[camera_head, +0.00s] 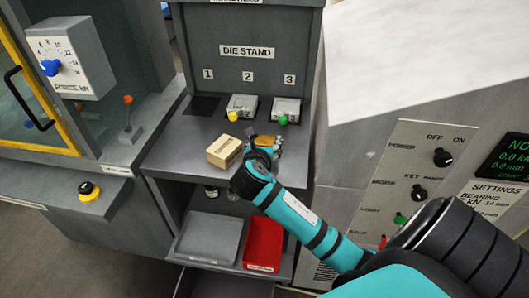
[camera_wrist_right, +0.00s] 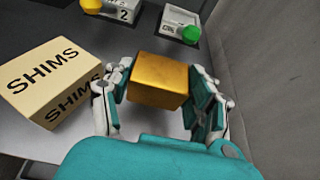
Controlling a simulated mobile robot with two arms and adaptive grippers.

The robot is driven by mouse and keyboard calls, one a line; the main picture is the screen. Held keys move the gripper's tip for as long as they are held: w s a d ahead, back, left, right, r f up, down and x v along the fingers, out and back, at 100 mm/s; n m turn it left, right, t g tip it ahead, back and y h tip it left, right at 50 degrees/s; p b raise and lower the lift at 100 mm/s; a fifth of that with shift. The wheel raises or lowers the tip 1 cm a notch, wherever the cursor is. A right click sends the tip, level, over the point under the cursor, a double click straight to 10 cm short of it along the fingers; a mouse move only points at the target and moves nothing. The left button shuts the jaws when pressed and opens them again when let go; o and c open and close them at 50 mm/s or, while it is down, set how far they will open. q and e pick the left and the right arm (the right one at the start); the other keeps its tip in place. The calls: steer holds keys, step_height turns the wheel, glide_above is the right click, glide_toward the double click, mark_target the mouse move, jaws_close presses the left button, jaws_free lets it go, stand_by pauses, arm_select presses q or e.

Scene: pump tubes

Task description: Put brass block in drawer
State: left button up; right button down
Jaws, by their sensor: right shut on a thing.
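The brass block (camera_wrist_right: 158,80) is a golden box between the fingers of my right gripper (camera_wrist_right: 160,92) in the right wrist view. The gripper is shut on it, over the grey surface of the die stand. In the head view a small part of the block (camera_head: 264,140) shows at my right gripper (camera_head: 263,150), which hides much of it. A grey panel (camera_head: 225,286) at the bottom edge, below the shelf, may be the drawer; I cannot tell for sure. My left gripper is not in view.
A SHIMS box (camera_head: 225,151) stands close to the left of my right gripper. Die slots 2 and 3 hold grey blocks with a yellow knob (camera_head: 233,116) and a green knob (camera_head: 283,120). A grey tray (camera_head: 210,240) and red bin (camera_head: 263,245) sit on the shelf below.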

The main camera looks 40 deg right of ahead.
steer(key=shift+w+d+f, duration=0.1)
steer(key=shift+f, duration=1.45)
steer(key=shift+f, duration=0.1)
steer(key=shift+c, duration=2.1)
jaws_free()
steer(key=shift+f, duration=0.15)
